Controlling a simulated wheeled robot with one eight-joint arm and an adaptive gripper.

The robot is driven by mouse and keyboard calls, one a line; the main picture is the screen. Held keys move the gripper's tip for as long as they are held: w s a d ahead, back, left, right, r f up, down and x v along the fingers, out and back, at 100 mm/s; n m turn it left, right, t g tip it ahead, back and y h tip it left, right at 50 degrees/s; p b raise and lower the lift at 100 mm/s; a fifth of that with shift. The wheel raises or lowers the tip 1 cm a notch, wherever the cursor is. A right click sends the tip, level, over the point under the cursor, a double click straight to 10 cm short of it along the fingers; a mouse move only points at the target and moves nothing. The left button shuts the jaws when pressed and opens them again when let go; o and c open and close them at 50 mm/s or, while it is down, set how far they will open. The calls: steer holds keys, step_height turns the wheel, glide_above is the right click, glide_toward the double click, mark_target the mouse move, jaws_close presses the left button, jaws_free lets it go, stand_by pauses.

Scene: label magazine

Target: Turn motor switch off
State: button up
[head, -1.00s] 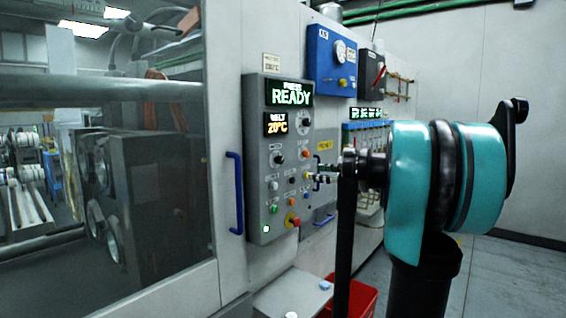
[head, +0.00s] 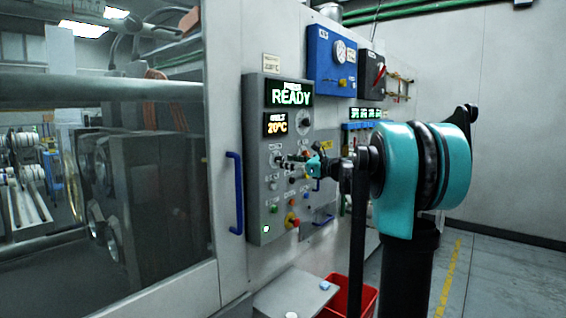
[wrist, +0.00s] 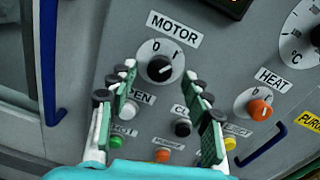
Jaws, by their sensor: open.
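The motor switch is a round black knob (wrist: 160,68) on a pale dial under the label MOTOR in the wrist view. Marks like 0 and I stand above it, left and right; a small pale line shows on the knob. My gripper (wrist: 161,73) is open, its two fingertips to the left and right of the knob in that view. Whether they touch it, I cannot tell.
The orange heat knob (wrist: 260,109) is to the right, and several push buttons sit below the motor switch. A red bin (head: 366,296) stands on the floor.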

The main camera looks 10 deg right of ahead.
steer(key=shift+x, duration=1.35)
jaws_close()
steer(key=shift+n, duration=0.3)
steer(key=n, duration=1.3)
steer(key=shift+h, duration=0.3)
